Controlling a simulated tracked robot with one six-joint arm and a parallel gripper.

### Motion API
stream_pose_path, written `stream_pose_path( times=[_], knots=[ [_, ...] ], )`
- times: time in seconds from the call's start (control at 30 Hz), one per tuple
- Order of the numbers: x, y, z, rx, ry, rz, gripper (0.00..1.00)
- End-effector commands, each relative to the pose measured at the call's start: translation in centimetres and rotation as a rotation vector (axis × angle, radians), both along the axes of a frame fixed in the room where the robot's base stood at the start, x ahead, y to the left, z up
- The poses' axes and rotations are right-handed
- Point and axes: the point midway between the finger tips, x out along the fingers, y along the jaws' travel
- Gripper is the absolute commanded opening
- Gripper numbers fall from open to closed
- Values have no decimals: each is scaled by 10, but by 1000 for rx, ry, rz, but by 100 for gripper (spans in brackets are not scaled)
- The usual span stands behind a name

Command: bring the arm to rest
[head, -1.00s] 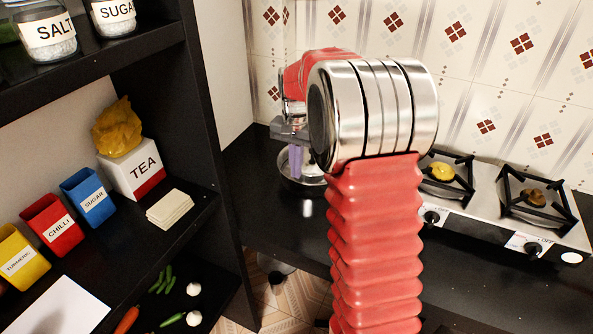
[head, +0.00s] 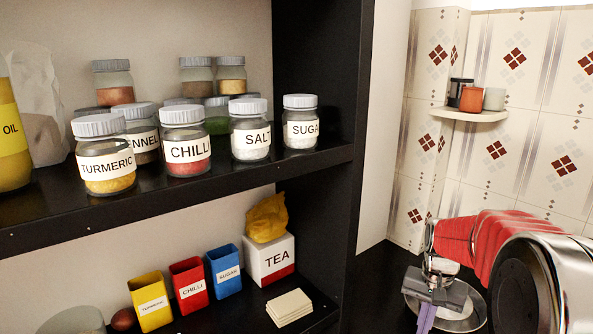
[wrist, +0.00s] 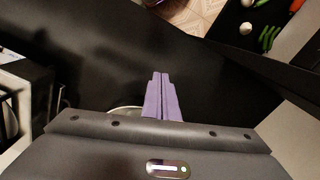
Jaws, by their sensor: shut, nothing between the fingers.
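My gripper (head: 427,318) shows at the lower right of the head view, with its purple fingers pointing down. In the wrist view my gripper (wrist: 161,78) has its two purple fingers together, with nothing between them. It hangs over the dark counter (wrist: 95,60). A round metal pan (head: 467,318) shows behind and beside the fingers in the head view. In the wrist view only a bit of its rim (wrist: 122,109) shows past the gripper body. I cannot tell how high the fingertips are above the counter.
A dark shelf (head: 330,165) holds labelled jars, including the salt jar (head: 251,140). Below stand the tea box (head: 269,260) and coloured spice boxes such as the chilli box (head: 189,287). A small corner shelf (head: 470,113) holds cups. The stove is outside the head view.

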Motion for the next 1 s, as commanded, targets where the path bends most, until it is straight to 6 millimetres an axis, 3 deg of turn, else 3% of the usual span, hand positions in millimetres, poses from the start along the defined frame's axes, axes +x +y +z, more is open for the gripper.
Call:
stream_pose_path(
  times=[0.5, 1.0],
  knots=[
    [-82, 58, 46, -40, -114, 260, 0],
    [-156, 102, 72, -89, -248, 438, 0]
  ],
)
